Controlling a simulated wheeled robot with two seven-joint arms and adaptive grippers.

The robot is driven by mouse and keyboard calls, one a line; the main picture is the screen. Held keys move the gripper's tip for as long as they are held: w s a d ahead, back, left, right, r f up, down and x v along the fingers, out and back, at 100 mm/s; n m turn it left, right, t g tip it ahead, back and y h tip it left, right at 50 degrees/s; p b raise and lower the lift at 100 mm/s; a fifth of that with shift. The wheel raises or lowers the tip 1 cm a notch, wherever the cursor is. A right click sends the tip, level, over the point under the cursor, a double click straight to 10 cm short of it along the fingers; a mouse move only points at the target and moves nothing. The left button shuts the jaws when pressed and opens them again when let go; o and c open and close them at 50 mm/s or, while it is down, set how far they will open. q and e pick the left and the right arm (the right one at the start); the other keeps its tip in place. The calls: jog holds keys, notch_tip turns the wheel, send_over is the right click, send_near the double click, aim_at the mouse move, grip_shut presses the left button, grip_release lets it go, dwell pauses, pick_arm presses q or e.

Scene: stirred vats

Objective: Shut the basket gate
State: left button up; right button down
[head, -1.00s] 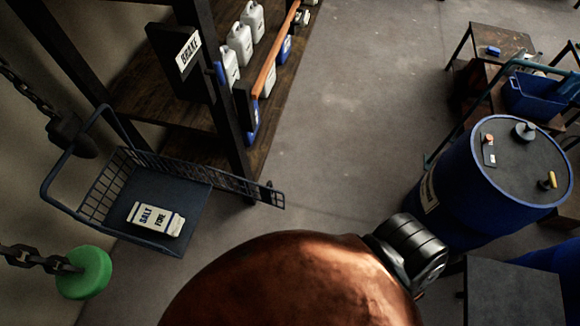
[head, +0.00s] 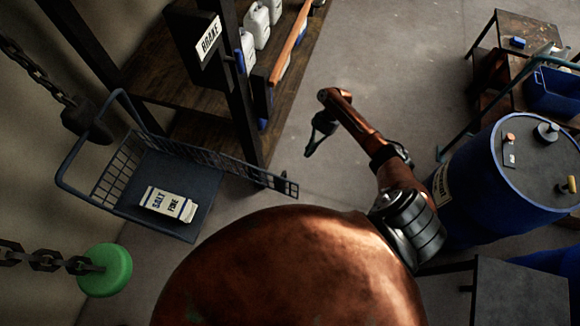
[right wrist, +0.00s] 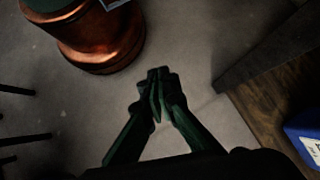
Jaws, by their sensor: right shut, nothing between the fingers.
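The basket (head: 195,218) hangs at the left with a blue-grey floor and mesh sides. Its gate (head: 240,172) is a long mesh panel that stands open, stretching to the right past the basket floor, with a small latch piece near its free end. A white box labelled salt (head: 167,203) lies in the basket. My right gripper (head: 309,152) is beyond the gate's free end, a little above it in the picture and apart from it. The right wrist view shows its fingers (right wrist: 158,76) closed together and empty. My left gripper is out of view.
A wooden shelf (head: 185,85) with white jugs and a BRAKE box (head: 200,45) stands behind the gate. A blue drum (head: 465,200) stands at right. Open floor (head: 390,70) lies between.

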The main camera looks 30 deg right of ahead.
notch_tip(320, 180, up, 10)
jog(key=w+a+g, duration=0.1)
jog(key=a+g, duration=0.1)
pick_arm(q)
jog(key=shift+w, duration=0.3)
pick_arm(e)
jog(key=s+a+f, duration=0.4)
jog(key=a+f, duration=0.3)
jog(key=a, duration=0.2)
jog(key=shift+a+y, duration=0.3)
jog(key=shift+y, duration=0.1)
jog(key=shift+s, duration=0.1)
jog(key=shift+a, duration=0.1)
